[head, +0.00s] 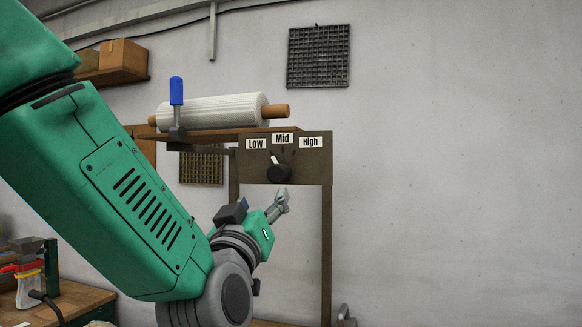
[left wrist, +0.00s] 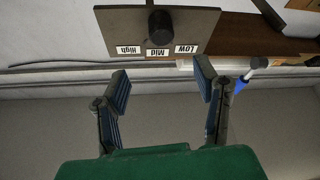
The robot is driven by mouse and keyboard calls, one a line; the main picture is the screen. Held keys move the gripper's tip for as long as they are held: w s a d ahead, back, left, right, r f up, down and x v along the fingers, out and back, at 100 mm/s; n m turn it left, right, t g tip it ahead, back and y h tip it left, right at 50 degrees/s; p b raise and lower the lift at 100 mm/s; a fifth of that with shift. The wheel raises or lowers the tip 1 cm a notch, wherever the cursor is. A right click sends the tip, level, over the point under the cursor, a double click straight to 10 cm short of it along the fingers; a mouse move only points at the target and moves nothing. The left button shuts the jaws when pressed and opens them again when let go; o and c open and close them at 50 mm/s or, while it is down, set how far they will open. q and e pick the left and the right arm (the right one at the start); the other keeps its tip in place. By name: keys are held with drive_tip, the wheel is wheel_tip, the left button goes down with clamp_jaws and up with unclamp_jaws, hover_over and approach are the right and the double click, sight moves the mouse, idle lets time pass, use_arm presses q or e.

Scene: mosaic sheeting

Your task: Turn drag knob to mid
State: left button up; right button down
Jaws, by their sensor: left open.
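The black drag knob (head: 280,174) sits on a dark panel (head: 315,169) below the labels Low (head: 256,144), Mid (head: 283,139) and High (head: 310,142). Its white pointer tilts up and left, between Low and Mid. My left gripper (head: 281,202) is just below the knob in the head view, apart from it. In the left wrist view, which is upside down, my left gripper (left wrist: 162,77) is open and empty. The knob (left wrist: 160,24) shows there beyond the fingertips, roughly centred between them, with its pointer hidden. My right gripper is out of view.
A white roll (head: 212,111) on a wooden core lies on the stand above the panel. A blue-handled lever (head: 176,92) stands at its left. The stand's leg (head: 326,250) runs down right of my gripper. The wall area at right is clear.

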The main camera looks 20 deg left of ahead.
sight(276, 176)
use_arm(q)
drive_tip(key=p+x, duration=0.2)
drive_tip(key=x, duration=0.4)
drive_tip(key=p+x, duration=0.2)
drive_tip(key=x, duration=0.5)
drive_tip(key=shift+w+f, duration=0.15)
drive_tip(key=shift+w, duration=0.15)
drive_tip(key=shift+a, duration=0.1)
drive_tip(key=c, duration=1.2)
